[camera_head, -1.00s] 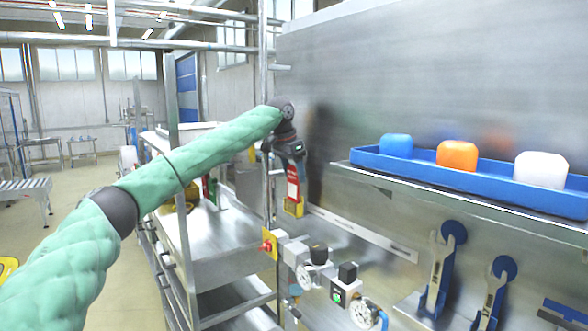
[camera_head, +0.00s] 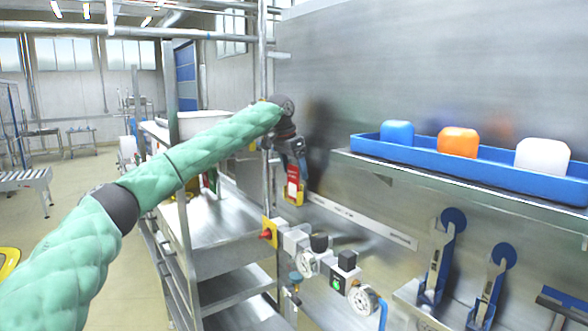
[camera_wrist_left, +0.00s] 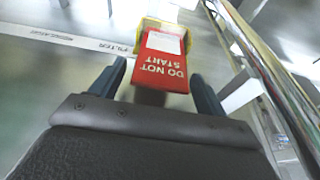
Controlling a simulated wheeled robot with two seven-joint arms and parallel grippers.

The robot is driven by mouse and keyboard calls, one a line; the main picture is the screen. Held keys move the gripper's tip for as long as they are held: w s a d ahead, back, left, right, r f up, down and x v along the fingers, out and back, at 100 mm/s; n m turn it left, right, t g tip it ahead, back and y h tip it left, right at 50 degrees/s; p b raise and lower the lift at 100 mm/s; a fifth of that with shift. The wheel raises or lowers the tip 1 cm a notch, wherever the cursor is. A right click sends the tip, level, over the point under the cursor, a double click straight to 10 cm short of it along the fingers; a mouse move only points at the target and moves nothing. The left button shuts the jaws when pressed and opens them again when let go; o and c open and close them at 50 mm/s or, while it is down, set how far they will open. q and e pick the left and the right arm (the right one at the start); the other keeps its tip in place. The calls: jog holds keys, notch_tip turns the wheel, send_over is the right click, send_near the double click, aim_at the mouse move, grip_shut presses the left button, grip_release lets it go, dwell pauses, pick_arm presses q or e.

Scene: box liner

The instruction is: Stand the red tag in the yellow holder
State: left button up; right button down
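The red tag (camera_head: 293,183) stands upright at the wall with its lower end in the yellow holder (camera_head: 294,198). In the left wrist view the tag (camera_wrist_left: 160,72) reads DO NOT START upside down, and the yellow holder (camera_wrist_left: 151,23) shows around its far end. My left gripper (camera_wrist_left: 158,88) has its two dark fingers spread, one on each side of the tag's near end, with gaps showing between fingers and tag. In the head view my left gripper (camera_head: 295,160) is just above the tag. My right gripper is out of view.
A blue tray (camera_head: 460,172) with blue, orange and white blocks sits on a wall shelf at right. Valves and gauges (camera_head: 320,262) are mounted below the holder. Wrenches (camera_head: 440,265) hang lower right. A metal rack (camera_head: 215,240) stands left of the wall.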

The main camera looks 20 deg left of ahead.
pick_arm(q)
jog(key=shift+o, duration=0.2)
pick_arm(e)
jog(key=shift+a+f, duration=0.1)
pick_arm(q)
jog(key=shift+r, duration=0.2)
jog(key=b+v, duration=0.4)
jog(key=v, duration=0.3)
jog(key=shift+r, duration=0.2)
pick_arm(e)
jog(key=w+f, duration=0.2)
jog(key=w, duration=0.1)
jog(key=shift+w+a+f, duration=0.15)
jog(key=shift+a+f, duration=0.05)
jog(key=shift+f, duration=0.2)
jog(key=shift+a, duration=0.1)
